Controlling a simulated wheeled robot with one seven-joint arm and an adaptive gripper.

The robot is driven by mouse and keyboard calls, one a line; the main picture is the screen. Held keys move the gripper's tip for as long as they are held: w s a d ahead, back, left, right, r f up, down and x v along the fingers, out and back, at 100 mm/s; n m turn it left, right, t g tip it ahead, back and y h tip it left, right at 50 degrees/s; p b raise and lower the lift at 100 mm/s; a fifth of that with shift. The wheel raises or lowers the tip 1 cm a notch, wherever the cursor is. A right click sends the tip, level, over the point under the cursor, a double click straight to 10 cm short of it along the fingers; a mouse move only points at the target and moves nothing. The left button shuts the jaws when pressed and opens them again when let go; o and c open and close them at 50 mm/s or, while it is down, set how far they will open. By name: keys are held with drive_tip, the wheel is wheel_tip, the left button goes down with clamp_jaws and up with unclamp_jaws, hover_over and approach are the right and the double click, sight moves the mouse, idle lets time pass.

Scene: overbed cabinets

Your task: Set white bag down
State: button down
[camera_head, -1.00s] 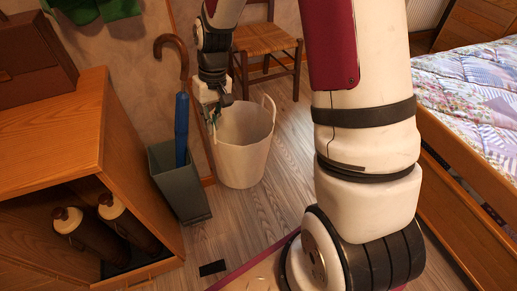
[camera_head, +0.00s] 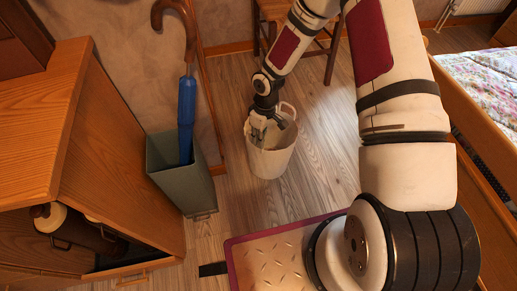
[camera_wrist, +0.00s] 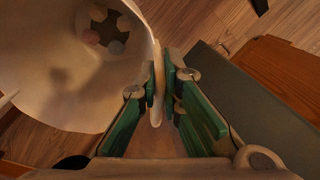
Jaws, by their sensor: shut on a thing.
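The white bag (camera_head: 271,165) is a tub-like bag with loop handles. In the head view it hangs upright at or just above the wood floor; I cannot tell if its base touches. My gripper (camera_head: 262,133) points down at its upper left edge. In the wrist view the green-padded fingers of my gripper (camera_wrist: 160,78) are shut on the bag's thin edge or handle. The open mouth of the bag (camera_wrist: 50,85) fills the left of that view, with several pale round spots inside.
A grey-green bin (camera_head: 185,185) holding a blue umbrella (camera_head: 186,115) stands left of the bag. A wooden cabinet (camera_head: 110,150) is further left. A wooden chair (camera_head: 328,50) is behind, the bed (camera_head: 485,80) at the right. Floor right of the bag (camera_head: 325,140) is clear.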

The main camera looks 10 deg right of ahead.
drive_tip(key=s+a+f+n, duration=0.2)
drive_tip(key=a+f, duration=0.1)
drive_tip(key=f, duration=0.3)
drive_tip(key=s+d+n+p, duration=0.1)
drive_tip(key=d+n+p, duration=0.1)
drive_tip(key=d+n, duration=0.3)
drive_tip(key=w+f+b, duration=0.2)
drive_tip(key=w+b, duration=0.1)
drive_tip(key=w, duration=0.4)
drive_tip(key=w+d+f+b, duration=0.1)
drive_tip(key=w+f+b, duration=0.2)
drive_tip(key=w, duration=0.5)
drive_tip(key=shift+f+m+h+b, duration=0.15)
drive_tip(key=shift+m+h+b, duration=0.2)
drive_tip(key=shift+b, duration=0.2)
drive_tip(key=shift+w, duration=0.1)
drive_tip(key=c, duration=1.8)
unclamp_jaws()
drive_tip(key=shift+f, duration=0.1)
drive_tip(key=shift+o, duration=0.2)
wheel_tip(320, 180, up, 12)
drive_tip(key=w+p, duration=0.1)
drive_tip(key=p, duration=0.3)
drive_tip(key=shift+d+p, duration=0.35)
drive_tip(key=shift+p, duration=0.05)
